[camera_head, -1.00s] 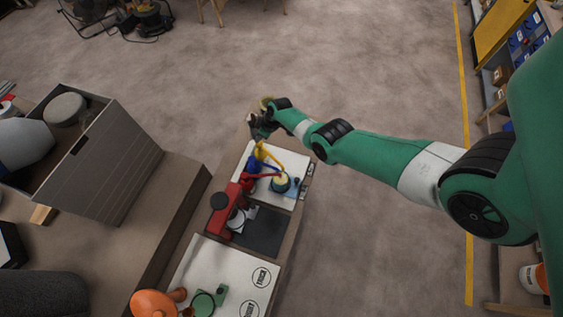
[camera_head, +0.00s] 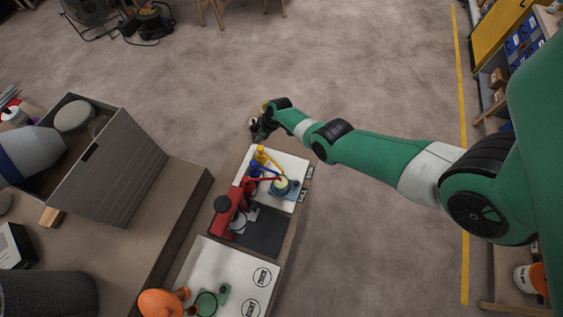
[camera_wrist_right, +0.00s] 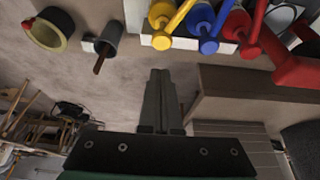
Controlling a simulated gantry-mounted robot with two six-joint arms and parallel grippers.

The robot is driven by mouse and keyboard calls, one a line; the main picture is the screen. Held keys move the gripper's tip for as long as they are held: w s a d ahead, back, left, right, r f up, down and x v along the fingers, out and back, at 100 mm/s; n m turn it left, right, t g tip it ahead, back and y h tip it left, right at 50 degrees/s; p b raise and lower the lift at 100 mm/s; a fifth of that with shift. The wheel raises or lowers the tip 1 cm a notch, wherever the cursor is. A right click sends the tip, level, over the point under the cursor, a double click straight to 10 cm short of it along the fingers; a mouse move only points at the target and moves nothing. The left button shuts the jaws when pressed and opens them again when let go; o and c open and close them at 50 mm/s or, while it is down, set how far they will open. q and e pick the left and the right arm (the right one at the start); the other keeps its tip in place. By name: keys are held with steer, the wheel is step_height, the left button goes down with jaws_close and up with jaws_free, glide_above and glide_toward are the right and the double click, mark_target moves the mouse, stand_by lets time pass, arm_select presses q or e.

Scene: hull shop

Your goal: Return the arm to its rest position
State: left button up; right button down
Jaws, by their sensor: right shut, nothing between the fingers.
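My right arm (camera_head: 385,165) is green with white and black joints and reaches in from the right edge of the head view. Its gripper (camera_head: 258,130) is over the far end of the narrow bench. In the right wrist view the two dark fingers (camera_wrist_right: 160,88) are shut together with nothing between them. Floor shows beyond the tips, and the tools lie apart from them. My left gripper is in neither current view.
Yellow (camera_head: 261,156), blue and red tools lie on a white board near a red device (camera_head: 228,212). An orange item (camera_head: 158,303) lies nearer. A large open box (camera_head: 125,175) stands left. A dark, yellow-rimmed ring (camera_wrist_right: 50,30) is near the gripper. Open floor (camera_head: 390,80) lies beyond.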

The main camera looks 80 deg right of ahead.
arm_select(q)
step_height(320, 180, up, 2)
steer(key=shift+r+p, duration=0.1)
steer(key=shift+p, duration=0.55)
arm_select(e)
step_height(320, 180, up, 2)
steer(key=shift+r, duration=0.15)
